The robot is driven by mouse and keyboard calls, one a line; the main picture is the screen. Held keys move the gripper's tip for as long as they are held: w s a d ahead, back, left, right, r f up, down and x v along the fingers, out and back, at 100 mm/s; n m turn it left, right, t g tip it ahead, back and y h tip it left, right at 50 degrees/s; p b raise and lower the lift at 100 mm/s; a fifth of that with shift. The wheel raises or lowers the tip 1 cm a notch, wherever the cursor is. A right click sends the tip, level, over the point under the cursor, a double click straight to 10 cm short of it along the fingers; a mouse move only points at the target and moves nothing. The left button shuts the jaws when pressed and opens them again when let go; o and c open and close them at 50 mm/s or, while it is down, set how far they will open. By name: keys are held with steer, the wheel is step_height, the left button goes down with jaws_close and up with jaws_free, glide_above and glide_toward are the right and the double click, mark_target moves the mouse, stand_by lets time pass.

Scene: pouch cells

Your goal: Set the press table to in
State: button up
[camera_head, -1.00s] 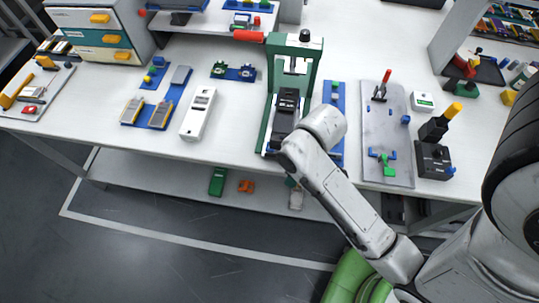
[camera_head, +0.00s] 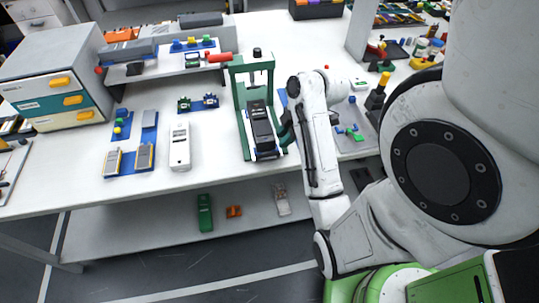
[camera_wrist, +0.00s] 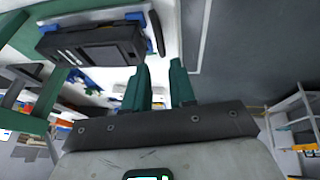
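The press (camera_head: 239,93) is a green upright frame with a red handle (camera_head: 219,57) at its upper left. Its table, a black block (camera_head: 262,132) on a light base, sticks out at the front of the frame. In the wrist view the black table (camera_wrist: 92,45) is at upper left, close to my fingers. My gripper (camera_head: 287,130) is just right of the table in the head view, partly hidden by my arm. In the wrist view my gripper (camera_wrist: 160,82) has two green fingers with a gap and nothing between them. I cannot tell whether a finger touches the table.
A white device (camera_head: 180,148) and a blue tray of pouch cells (camera_head: 129,160) lie left of the press. A grey board (camera_head: 352,143) with small parts is to the right, behind my arm. A drawer cabinet (camera_head: 58,78) stands at the left. The lower shelf holds several objects.

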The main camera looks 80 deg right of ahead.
mark_target(269, 154)
steer(key=x, duration=0.8)
steer(key=shift+w+f+p, duration=0.1)
steer(key=shift+f+p, duration=0.15)
steer(key=shift+p, duration=0.15)
steer(key=shift+c, duration=0.2)
jaws_close()
